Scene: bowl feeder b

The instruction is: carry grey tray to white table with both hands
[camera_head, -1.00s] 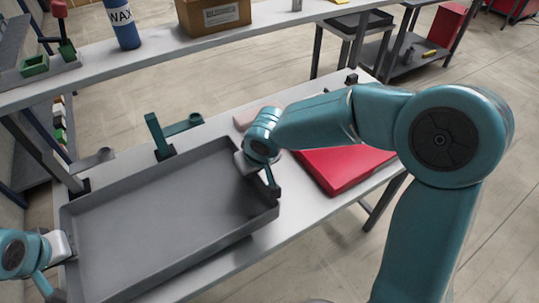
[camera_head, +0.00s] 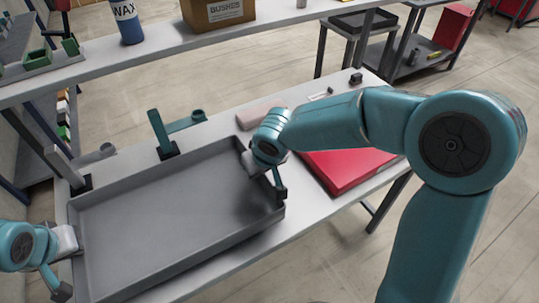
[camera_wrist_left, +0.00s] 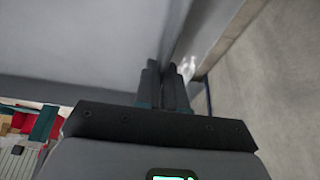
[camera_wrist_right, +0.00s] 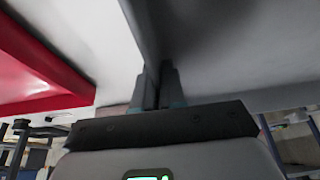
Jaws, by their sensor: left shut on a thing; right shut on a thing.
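The grey tray (camera_head: 170,215) is a wide, shallow, empty rectangle over the light grey-white table (camera_head: 225,125). Whether it touches the tabletop or is slightly raised, I cannot tell. My left gripper (camera_head: 70,265) is shut on its left wall, partly cut off by the frame edge. My right gripper (camera_head: 276,182) is shut on its right wall. The left wrist view shows the fingers (camera_wrist_left: 165,85) closed around the wall, with the tray interior (camera_wrist_left: 80,45) beside them. The right wrist view shows the fingers (camera_wrist_right: 157,88) closed on the tray wall (camera_wrist_right: 150,35).
A red case (camera_head: 345,172) lies right of the tray. A green fixture (camera_head: 168,130) stands behind it. The raised shelf (camera_head: 160,50) holds a blue WAX bottle (camera_head: 127,22) and a cardboard box (camera_head: 217,12). A dark cart (camera_head: 415,55) stands at the back right. Floor is open at right.

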